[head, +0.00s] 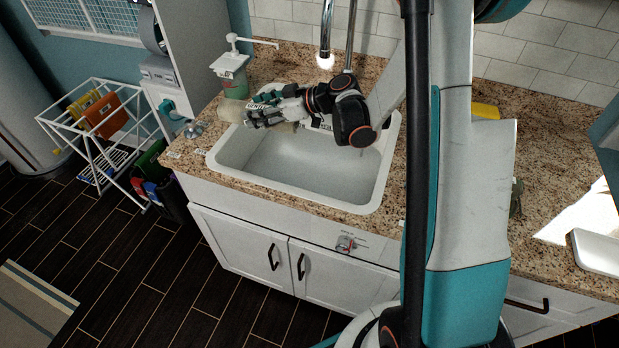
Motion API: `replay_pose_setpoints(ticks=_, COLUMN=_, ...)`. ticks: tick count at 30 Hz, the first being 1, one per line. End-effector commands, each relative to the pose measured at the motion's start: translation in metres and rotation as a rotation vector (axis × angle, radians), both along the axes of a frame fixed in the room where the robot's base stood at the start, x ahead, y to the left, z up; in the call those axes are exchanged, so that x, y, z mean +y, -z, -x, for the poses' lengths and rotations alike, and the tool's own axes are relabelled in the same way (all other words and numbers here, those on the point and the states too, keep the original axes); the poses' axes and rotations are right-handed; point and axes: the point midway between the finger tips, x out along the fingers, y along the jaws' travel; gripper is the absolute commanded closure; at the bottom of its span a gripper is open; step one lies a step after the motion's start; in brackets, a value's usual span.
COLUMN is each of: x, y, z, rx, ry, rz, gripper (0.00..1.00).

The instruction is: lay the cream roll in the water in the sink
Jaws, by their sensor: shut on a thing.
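The white sink (378,190) is set into the speckled stone counter, and its grey interior shows; I cannot clearly make out the water's surface. My gripper (254,113) reaches in from the right over the back left part of the sink. It is shut on the cream roll (232,110). The roll's pale end sticks out to the left of the fingers, near the sink's back left corner. The fingers hide much of the roll. I cannot tell how high it is above the rim.
A green pump bottle (233,76) stands behind the sink's left corner. The tap (326,45) rises at the back, close to my arm. A yellow item (485,111) and a white tray (597,252) lie on the right counter. A wire rack (98,128) stands left.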

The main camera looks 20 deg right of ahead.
Motion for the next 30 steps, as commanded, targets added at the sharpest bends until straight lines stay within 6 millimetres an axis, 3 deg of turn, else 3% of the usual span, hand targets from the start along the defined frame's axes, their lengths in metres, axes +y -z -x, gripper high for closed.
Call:
replay_pose_setpoints(ticks=1, x=-0.003, y=0.013, z=-0.006, rx=0.0, ry=-0.086, rz=-0.001, gripper=0.83)
replay_pose_setpoints(ticks=4, x=-0.004, y=0.027, z=-0.008, rx=-0.001, ry=-0.268, rz=-0.002, gripper=0.83)
replay_pose_setpoints(ticks=12, x=-0.024, y=0.048, z=0.004, rx=0.0, ry=-0.626, rz=-0.001, gripper=0.84)
replay_pose_setpoints(ticks=17, x=-0.032, y=0.055, z=0.01, rx=0.0, ry=-0.706, rz=0.0, gripper=0.84)
replay_pose_setpoints(ticks=20, x=-0.032, y=0.069, z=0.011, rx=0.0, ry=-0.718, rz=-0.001, gripper=0.84)
replay_pose_setpoints(ticks=30, x=-0.032, y=0.151, z=0.011, rx=0.001, ry=-0.716, rz=0.0, gripper=0.84)
